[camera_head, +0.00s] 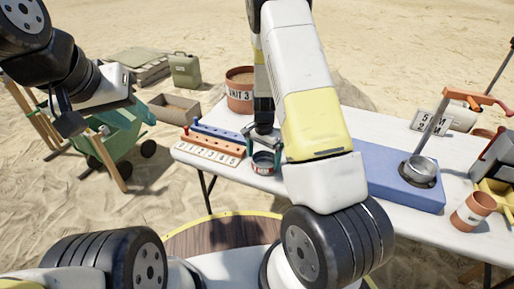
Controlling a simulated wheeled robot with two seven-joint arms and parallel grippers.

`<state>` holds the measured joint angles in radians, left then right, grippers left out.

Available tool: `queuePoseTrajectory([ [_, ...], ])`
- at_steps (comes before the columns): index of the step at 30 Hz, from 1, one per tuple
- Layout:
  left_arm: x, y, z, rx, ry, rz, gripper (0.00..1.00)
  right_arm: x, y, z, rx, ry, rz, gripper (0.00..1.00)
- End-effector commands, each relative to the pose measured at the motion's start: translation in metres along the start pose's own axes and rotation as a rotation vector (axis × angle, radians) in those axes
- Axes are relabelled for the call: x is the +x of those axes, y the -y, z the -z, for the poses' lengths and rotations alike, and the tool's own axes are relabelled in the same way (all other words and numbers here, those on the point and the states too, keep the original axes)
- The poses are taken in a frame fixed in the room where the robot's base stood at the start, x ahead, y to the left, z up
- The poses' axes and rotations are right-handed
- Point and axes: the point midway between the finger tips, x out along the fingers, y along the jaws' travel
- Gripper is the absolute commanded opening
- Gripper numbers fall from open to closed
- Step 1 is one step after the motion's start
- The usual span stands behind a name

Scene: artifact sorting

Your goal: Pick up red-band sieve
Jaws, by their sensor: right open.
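The red-band sieve (264,168) looks like a small round dish with a reddish side. It sits on the white table near its front edge. My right gripper (264,152) points down at the sieve, with its fingertips low at the sieve's sides. It is open, and I cannot tell whether the fingers touch the sieve. My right forearm hides part of the table to the right of it. My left gripper (69,122) hangs at the upper left, away from the table, and its fingers are not clear.
A peg rack (212,143) and number strip (208,155) lie left of the sieve. A bucket marked UNIT 3 (240,97) stands behind.

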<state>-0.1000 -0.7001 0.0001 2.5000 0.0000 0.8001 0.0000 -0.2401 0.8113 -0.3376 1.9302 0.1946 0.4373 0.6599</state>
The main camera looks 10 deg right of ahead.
Motion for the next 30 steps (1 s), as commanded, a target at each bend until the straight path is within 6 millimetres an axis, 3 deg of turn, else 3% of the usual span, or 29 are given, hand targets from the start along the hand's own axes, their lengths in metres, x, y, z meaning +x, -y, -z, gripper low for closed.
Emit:
queuePoseTrajectory([
  [5,0.0,0.0,0.0,0.0,0.0,0.0,0.36,0.023,0.001,0.0,0.0,0.001,0.0,1.0],
  [13,0.0,0.0,0.0,0.0,0.0,0.0,0.36,0.026,0.001,0.0,-0.001,0.0,0.001,1.0],
  [21,0.0,0.0,0.0,0.0,0.0,0.0,0.36,0.026,0.001,0.0,-0.001,0.0,0.001,0.49],
  [30,0.0,0.0,0.0,0.0,0.0,0.0,0.36,0.024,0.001,0.0,-0.001,-0.001,0.002,0.47],
])
